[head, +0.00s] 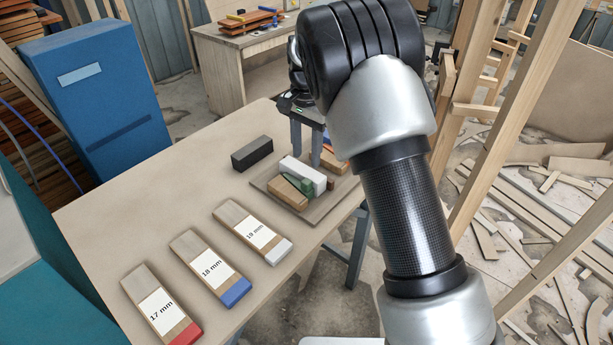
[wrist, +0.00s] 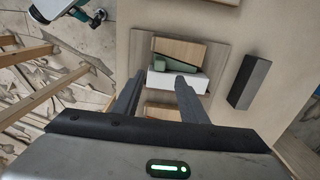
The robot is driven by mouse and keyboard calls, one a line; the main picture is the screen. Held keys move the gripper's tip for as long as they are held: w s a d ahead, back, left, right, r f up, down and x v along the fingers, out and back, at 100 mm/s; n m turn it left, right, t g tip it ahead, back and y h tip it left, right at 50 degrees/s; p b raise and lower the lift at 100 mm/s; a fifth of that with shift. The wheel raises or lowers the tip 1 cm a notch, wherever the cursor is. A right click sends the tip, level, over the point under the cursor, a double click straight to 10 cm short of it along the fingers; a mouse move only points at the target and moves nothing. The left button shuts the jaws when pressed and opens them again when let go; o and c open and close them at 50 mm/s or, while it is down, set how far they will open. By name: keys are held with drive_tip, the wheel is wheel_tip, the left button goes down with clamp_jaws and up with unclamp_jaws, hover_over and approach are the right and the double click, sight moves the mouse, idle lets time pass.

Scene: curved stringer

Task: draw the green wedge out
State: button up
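The green wedge (head: 306,187) lies among blocks on a grey-brown board (head: 263,185), between a tan wooden block (head: 285,193) and a white block (head: 310,176). In the wrist view the green wedge (wrist: 178,65) shows as a strip between the wooden block (wrist: 180,48) and the white block (wrist: 196,82). My gripper (wrist: 160,79) is open, its two fingers apart and pointing toward the white block and wedge. In the head view my gripper (head: 306,158) hangs above the far side of the blocks. I cannot tell its exact height. Nothing shows held.
A black block (head: 252,154) lies left of the board. Labelled gauge blocks for 17 mm (head: 161,312), 18 mm (head: 209,268) and 19 mm (head: 252,231) lie at the table's front. More wooden pieces (head: 333,162) sit behind the white block.

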sight(307, 181)
wheel_tip(307, 181, down, 9)
drive_tip(key=shift+r, duration=0.1)
idle(0.3)
clamp_jaws()
